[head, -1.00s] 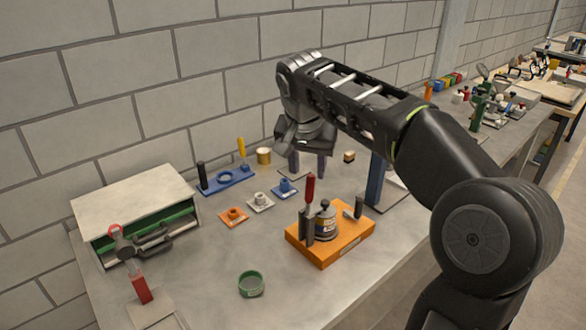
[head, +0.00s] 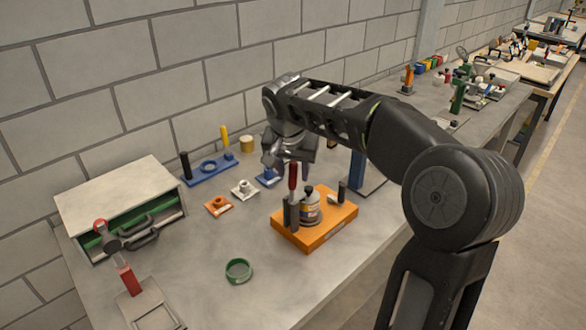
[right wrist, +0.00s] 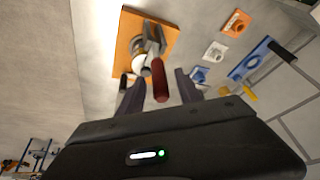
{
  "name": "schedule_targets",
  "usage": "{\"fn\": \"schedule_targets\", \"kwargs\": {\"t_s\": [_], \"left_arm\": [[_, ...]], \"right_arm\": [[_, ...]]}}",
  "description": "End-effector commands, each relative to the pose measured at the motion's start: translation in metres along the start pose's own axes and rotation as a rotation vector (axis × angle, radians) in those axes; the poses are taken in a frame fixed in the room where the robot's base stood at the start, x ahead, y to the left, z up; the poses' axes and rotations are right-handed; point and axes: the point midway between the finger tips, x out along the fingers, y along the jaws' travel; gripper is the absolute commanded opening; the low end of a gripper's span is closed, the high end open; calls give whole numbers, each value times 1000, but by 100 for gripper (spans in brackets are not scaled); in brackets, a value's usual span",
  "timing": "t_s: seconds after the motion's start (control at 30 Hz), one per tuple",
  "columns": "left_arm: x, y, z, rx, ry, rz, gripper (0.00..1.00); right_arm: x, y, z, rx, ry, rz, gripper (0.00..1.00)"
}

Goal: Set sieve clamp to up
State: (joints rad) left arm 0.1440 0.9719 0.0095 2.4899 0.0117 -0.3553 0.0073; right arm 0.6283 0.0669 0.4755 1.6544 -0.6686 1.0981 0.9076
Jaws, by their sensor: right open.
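The clamp with a red handle (head: 292,177) stands on an orange base (head: 322,235), beside a grey pot with a dark knob (head: 309,207). I take this for the sieve clamp. Its handle points upward in the head view. My right gripper (head: 287,168) is open, just above and behind the handle. In the right wrist view the red handle (right wrist: 160,82) shows in the gap between the open fingers of my right gripper (right wrist: 160,92); I cannot tell whether they touch it. The orange base (right wrist: 128,50) lies beyond. My left gripper is out of view.
A blue base with a yellow handle (head: 225,138) and small orange (head: 218,206), white and blue plates lie behind. A green ring (head: 238,270) lies in front. A drawer box (head: 115,195) and a red-handled stand (head: 129,280) are at left.

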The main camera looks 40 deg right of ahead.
Motion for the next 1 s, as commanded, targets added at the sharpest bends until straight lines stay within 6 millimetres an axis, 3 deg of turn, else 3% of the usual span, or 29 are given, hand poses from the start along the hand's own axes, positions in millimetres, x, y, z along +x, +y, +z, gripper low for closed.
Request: {"fn": "schedule_targets", "kwargs": {"t_s": [0.33,0.83,1.0], "left_arm": [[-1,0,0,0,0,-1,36],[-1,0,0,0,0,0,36],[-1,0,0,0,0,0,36]], "right_arm": [[5,0,0,0,1,-1,41],[5,0,0,0,1,-1,0],[5,0,0,0,1,-1,0]]}}
